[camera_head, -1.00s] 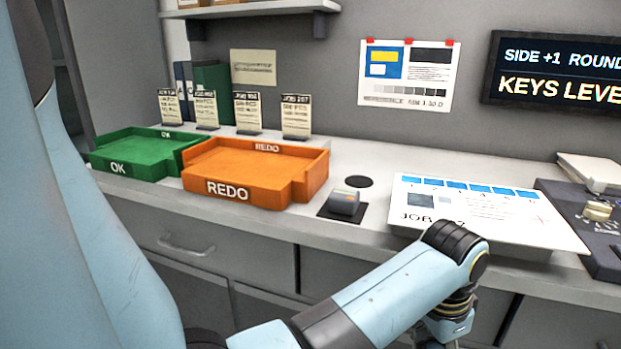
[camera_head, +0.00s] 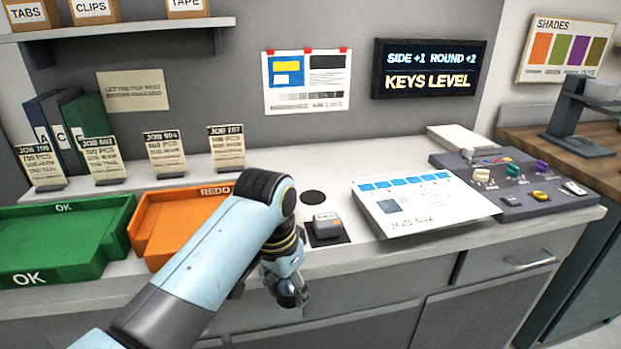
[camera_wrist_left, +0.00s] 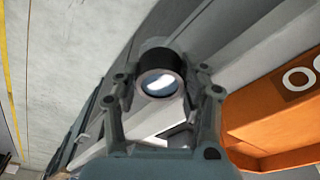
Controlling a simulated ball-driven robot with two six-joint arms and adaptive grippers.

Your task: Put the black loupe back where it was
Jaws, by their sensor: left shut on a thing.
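My left gripper (camera_head: 290,292) hangs in front of the counter's front edge, below the counter top, in the head view. The left wrist view shows its fingers (camera_wrist_left: 160,92) shut on the black loupe (camera_wrist_left: 157,60), a short dark cylinder with a bright lens. The loupe cannot be made out in the head view. A flat black round spot (camera_head: 313,197) lies bare on the counter, behind a small grey device (camera_head: 326,225) on a black square mat (camera_head: 342,240). My right gripper is not in view.
The orange REDO tray (camera_head: 150,222) is partly behind my left arm, with the green OK tray (camera_head: 122,215) left of it. A printed sheet (camera_head: 425,205) lies right of the device, and a control console (camera_head: 515,207) stands farther right. Job cards (camera_head: 226,148) stand at the back.

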